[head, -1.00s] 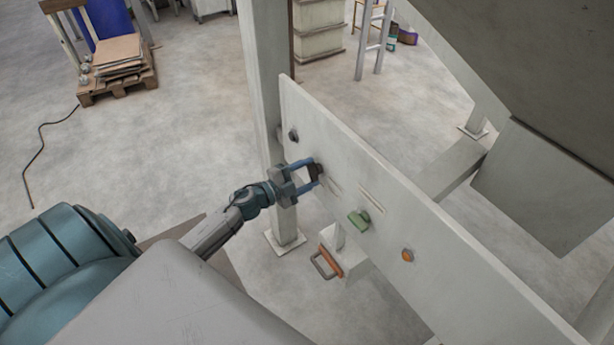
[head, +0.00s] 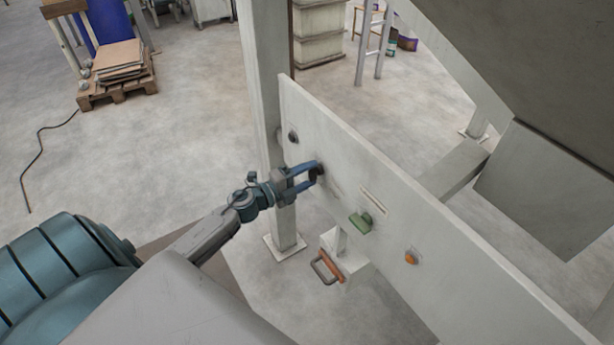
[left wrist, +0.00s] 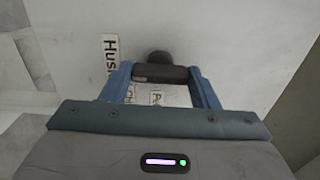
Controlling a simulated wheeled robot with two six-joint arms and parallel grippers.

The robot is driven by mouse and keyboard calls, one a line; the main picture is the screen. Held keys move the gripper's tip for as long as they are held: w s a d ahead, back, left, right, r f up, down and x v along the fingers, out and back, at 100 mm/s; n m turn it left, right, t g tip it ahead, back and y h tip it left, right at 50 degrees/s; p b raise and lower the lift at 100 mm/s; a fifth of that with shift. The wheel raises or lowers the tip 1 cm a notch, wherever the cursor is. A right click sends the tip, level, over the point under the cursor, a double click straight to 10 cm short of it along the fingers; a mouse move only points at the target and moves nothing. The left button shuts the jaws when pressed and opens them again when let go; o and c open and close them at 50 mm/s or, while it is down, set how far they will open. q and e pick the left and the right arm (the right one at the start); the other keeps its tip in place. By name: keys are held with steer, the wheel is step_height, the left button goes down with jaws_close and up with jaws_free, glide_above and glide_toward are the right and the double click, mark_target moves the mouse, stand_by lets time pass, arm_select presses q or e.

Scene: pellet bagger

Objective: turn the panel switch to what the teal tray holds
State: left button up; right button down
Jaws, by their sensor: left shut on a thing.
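The panel switch is a dark knob (head: 318,173) on the pale upright panel (head: 455,245). My left gripper (head: 314,173) reaches it from the left and its blue fingers are shut on it. In the left wrist view the dark switch (left wrist: 160,74) sits between the fingertips. A label reading "Hus…" (left wrist: 110,55) is left of it; two more labels below are partly hidden by the gripper and switch. No teal tray is in view, and my right gripper is not in view.
The panel also carries a dark knob (head: 293,137) farther back, a green handle (head: 360,221) and an orange button (head: 411,257). A post (head: 262,110) stands behind the panel.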

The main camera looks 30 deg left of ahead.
arm_select(q)
steer(key=o, duration=1)
steer(key=shift+s+a+f+b, duration=0.2)
steer(key=shift+s+b, duration=0.15)
steer(key=shift+s, duration=0.05)
steer(key=b+v, duration=0.1)
steer(key=v, duration=0.9)
steer(key=shift+r, duration=0.15)
